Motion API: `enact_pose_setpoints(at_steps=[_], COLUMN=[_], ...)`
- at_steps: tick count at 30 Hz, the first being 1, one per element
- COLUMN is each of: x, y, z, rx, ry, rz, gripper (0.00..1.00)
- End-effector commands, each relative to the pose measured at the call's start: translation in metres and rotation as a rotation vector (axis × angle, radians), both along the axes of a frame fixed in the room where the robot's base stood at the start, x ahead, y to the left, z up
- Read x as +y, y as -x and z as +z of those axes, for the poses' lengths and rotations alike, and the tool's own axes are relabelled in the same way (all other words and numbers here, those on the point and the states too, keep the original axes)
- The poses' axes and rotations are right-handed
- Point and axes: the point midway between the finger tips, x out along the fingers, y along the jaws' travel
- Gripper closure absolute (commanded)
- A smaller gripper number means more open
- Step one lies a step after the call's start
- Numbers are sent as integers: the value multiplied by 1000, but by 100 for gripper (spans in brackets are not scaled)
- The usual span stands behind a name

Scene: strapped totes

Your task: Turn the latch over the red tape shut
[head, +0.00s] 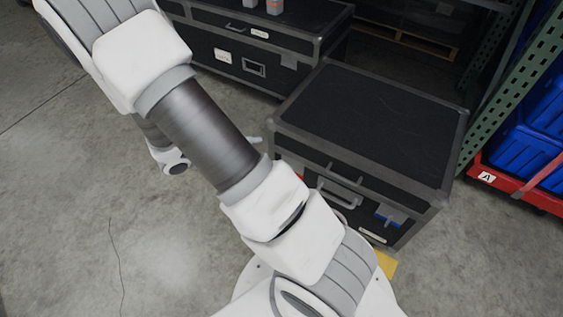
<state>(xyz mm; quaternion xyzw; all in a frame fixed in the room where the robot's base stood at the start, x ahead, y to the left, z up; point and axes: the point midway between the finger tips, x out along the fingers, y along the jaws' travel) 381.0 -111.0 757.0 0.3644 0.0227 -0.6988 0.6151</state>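A black case (365,110) with grey edges stands on the floor right of centre. A small red patch (299,177), possibly the red tape, shows on its front at the left, mostly hidden behind my arm. I cannot make out the latch over it or how it is turned. A blue patch (391,214) is on the front at the right, with a grey handle (340,194) between the two patches. My gripper is mostly or fully hidden behind my arm. A small pale tip sticks out beside the arm near the case's left corner and may be part of it; its opening is not visible.
Another black case (250,50) with small items on top stands behind at the top. At the right are a green rack (505,85) and blue totes (530,150) on a red base. A yellow patch (386,265) lies low before the case. The concrete floor at left is clear.

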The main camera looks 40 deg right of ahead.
Motion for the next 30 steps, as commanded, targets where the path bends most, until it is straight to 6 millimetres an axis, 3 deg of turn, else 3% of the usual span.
enact_pose_setpoints(at_steps=[1,6,12,15,18,23,30], x=[-1,-5,-8,-9,-10,-13,-42], y=[-2,-8,-6,-3,-1,1,-11], z=[-29,-99,-175,-203,-221,-234,-249], rx=[46,172,311,361,395,419,420], ry=[35,132,218,242,258,267,267], rz=[52,232,435,511,563,597,596], gripper=[60,60,60,60,60,60,60])
